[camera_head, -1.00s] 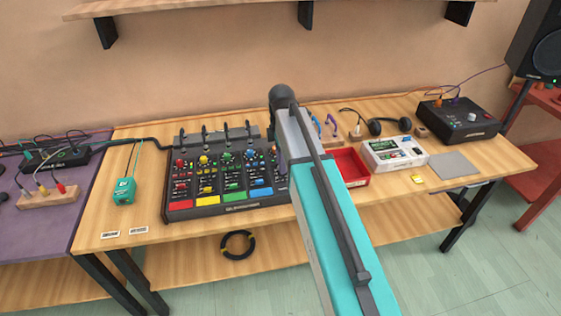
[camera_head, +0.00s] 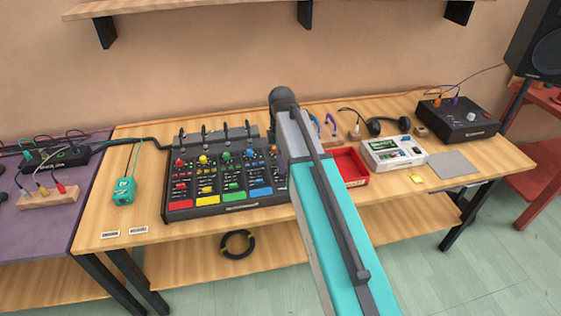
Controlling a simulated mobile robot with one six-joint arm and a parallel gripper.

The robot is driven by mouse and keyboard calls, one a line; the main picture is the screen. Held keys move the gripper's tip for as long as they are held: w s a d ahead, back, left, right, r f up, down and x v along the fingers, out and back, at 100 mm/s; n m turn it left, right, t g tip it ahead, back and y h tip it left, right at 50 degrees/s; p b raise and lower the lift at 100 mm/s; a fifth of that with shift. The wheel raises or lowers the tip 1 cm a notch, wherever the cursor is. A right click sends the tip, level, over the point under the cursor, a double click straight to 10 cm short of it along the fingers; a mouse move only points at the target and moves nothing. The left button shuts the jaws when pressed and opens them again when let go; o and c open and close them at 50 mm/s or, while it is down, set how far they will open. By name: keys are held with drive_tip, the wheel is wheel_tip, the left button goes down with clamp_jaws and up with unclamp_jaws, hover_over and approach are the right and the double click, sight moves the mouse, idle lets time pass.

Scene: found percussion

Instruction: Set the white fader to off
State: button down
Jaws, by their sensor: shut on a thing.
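The dark mixer (camera_head: 240,205) lies on the wooden table, with red, yellow, green and blue channel strips. An orange knob (camera_head: 274,149) shows near its right side. I cannot make out the white fader; my arm covers the mixer's right end. My arm reaches up from the bottom over that end, with its teal link in front. My gripper is hidden behind the arm, so neither its jaws nor what they touch shows.
Right of my arm are a red tray (camera_head: 355,182), a white device (camera_head: 380,160), headphones (camera_head: 388,126) and a black box with knobs (camera_head: 458,133). A teal device (camera_head: 124,190) lies left of the mixer. A shelf (camera_head: 190,8) hangs above.

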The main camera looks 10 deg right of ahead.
sight(284, 181)
drive_tip(key=shift+s+p, duration=0.5)
drive_tip(key=shift+s, duration=1.75)
drive_tip(key=c, duration=1.8)
unclamp_jaws()
drive_tip(key=shift+s, duration=0.1)
drive_tip(key=shift+r, duration=0.15)
drive_tip(key=shift+r, duration=0.4)
drive_tip(key=shift+r+b, duration=1)
drive_tip(key=shift+r, duration=5.35)
